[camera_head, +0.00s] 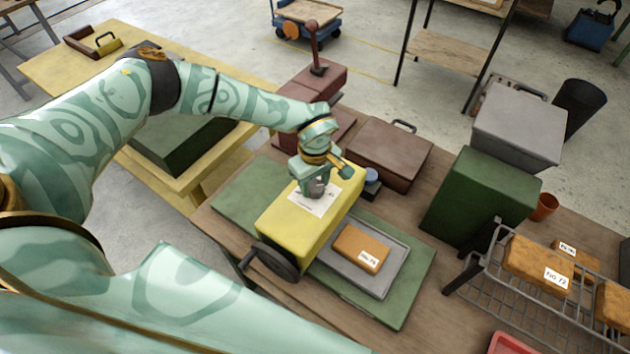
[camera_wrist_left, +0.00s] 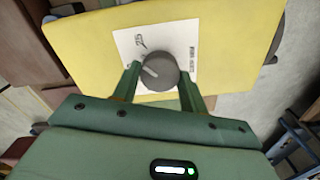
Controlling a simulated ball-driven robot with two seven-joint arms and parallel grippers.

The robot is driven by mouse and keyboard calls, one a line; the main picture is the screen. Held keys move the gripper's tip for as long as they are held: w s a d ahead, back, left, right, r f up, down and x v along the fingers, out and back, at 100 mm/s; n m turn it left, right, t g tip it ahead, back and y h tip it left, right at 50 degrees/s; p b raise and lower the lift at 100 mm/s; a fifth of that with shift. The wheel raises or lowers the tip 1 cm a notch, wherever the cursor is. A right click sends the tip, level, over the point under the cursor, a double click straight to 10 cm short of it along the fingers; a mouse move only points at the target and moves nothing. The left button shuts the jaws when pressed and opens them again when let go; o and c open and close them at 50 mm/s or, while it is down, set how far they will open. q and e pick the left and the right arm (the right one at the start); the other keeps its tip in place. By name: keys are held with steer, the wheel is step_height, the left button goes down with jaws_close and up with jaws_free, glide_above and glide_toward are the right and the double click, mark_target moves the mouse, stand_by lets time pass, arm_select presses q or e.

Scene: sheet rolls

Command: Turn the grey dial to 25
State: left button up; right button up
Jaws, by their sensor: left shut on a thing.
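The grey dial (camera_wrist_left: 158,74) sits on a white label (camera_wrist_left: 128,42) on the yellow box (camera_wrist_left: 90,48). A pale pointer line on the dial points up and left in the left wrist view. The label carries what looks like 25 at its upper left and small, unreadable print at the right. My left gripper (camera_wrist_left: 160,78) is shut on the dial, one finger on each side. In the head view my left gripper (camera_head: 316,182) comes down on top of the yellow box (camera_head: 285,222) and partly hides the dial. My right gripper is not in view.
A dark handwheel (camera_head: 272,262) juts from the yellow box's near side. A grey tray (camera_head: 390,265) with an orange block (camera_head: 361,249) lies beside it on a green mat (camera_head: 415,285). A brown case (camera_head: 388,155), green box (camera_head: 480,200) and wire rack (camera_head: 500,300) stand around.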

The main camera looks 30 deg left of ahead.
mark_target(315, 185)
arm_select(q)
steer(key=shift+w+r+m, duration=0.1)
steer(key=shift+m, duration=1.1)
steer(key=o, duration=1)
step_height(315, 185, up, 16)
steer(key=shift+r+b, duration=0.15)
steer(key=shift+b, duration=0.15)
